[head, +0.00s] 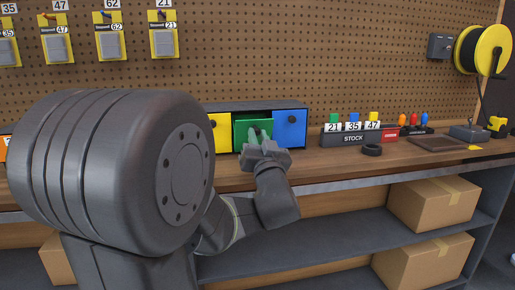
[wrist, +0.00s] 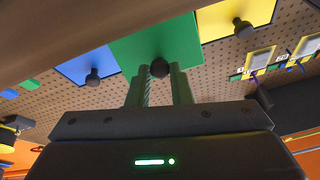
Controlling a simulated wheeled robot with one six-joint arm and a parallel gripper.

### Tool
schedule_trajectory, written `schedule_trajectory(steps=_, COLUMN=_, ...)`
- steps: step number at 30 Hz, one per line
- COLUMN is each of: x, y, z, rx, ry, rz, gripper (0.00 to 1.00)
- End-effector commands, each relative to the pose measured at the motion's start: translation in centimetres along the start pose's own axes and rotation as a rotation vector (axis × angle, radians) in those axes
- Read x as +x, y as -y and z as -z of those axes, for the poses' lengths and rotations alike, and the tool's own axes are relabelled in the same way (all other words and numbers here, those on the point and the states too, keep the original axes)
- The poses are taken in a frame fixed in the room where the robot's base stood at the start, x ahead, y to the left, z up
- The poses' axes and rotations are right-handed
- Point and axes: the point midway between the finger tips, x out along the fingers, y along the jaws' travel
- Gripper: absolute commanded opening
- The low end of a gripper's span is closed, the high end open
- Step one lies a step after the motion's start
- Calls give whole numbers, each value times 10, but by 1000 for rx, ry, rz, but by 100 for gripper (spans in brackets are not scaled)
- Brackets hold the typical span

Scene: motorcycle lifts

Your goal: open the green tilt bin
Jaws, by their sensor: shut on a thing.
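The green tilt bin (head: 239,136) sits between the yellow bin (head: 221,134) and the blue bin (head: 290,130) in a dark cabinet on the workbench. Its front appears tipped out a little, with a dark gap above its top edge. My gripper (head: 260,138) is at its front and covers part of it. In the wrist view the green front (wrist: 150,45) looks nearer than its neighbours. My gripper's fingers (wrist: 160,80) are shut on the bin's dark round knob (wrist: 160,68). The inside of the bin cannot be made out.
A dark stock rack (head: 353,138) with numbered tags and a black ring (head: 372,150) lie right of the cabinet. The bench's front edge (head: 350,182) runs below my gripper. Cardboard boxes (head: 435,203) stand on the shelves underneath.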

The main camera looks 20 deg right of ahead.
Motion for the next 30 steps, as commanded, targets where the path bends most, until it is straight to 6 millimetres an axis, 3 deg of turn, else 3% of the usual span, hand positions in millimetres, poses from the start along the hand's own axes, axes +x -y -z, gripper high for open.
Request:
schedule_trajectory(steps=1, x=-6, y=-2, z=-8, rx=2, ry=7, rz=-4, gripper=0)
schedule_trajectory(steps=12, x=-21, y=-6, z=-22, rx=4, ry=17, rz=-9, gripper=0)
schedule_trajectory(steps=30, x=-24, y=-8, z=-27, rx=6, ry=23, rz=-10, gripper=0)
